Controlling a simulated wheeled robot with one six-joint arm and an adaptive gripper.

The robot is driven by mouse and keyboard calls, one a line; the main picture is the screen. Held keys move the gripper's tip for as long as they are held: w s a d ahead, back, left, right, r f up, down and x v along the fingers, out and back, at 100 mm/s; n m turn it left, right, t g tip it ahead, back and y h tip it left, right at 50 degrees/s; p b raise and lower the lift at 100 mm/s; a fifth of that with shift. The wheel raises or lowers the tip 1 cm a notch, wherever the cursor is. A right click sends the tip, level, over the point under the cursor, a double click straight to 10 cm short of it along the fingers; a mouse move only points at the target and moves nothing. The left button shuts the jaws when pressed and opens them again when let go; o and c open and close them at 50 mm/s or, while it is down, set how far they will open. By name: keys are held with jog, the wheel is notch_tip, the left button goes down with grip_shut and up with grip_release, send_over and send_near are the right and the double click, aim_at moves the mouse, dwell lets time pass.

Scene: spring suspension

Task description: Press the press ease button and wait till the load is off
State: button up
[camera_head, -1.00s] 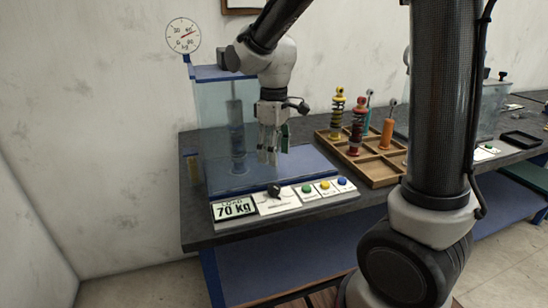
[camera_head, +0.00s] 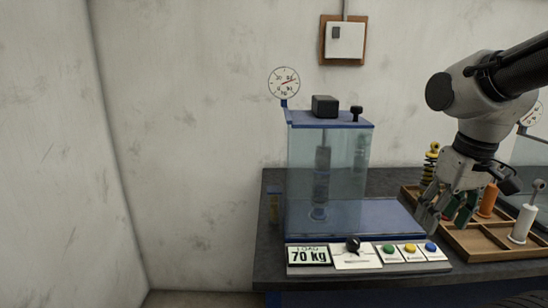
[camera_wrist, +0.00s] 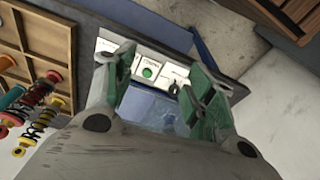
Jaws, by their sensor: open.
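The clear-walled press (camera_head: 345,150) stands on the bench with a dark upright column inside. On its front panel are a green button (camera_head: 389,250), a yellow button (camera_head: 410,249), a blue button (camera_head: 431,247) and a black knob (camera_head: 353,246). Their labels are too small to read. My gripper (camera_head: 438,215) is open and empty, above the panel's right side in the head view. In the wrist view my gripper (camera_wrist: 165,85) frames the green button (camera_wrist: 148,73) and the knob (camera_wrist: 174,88) between its fingers, apart from them.
A round kg gauge (camera_head: 284,83) stands at the press's upper left. A wooden tray (camera_head: 472,240) of coloured shock absorbers lies to the right, close to my gripper; it also shows in the wrist view (camera_wrist: 40,35). A box (camera_head: 344,40) hangs on the wall.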

jog(key=s+d+r+m+t, duration=0.1)
jog(key=s+d+r+t, duration=0.1)
jog(key=s+d+r, duration=0.1)
jog(key=shift+s+d+r+m+t, duration=0.2)
jog(key=shift+s+d+m+t, duration=0.15)
jog(key=shift+s, duration=0.2)
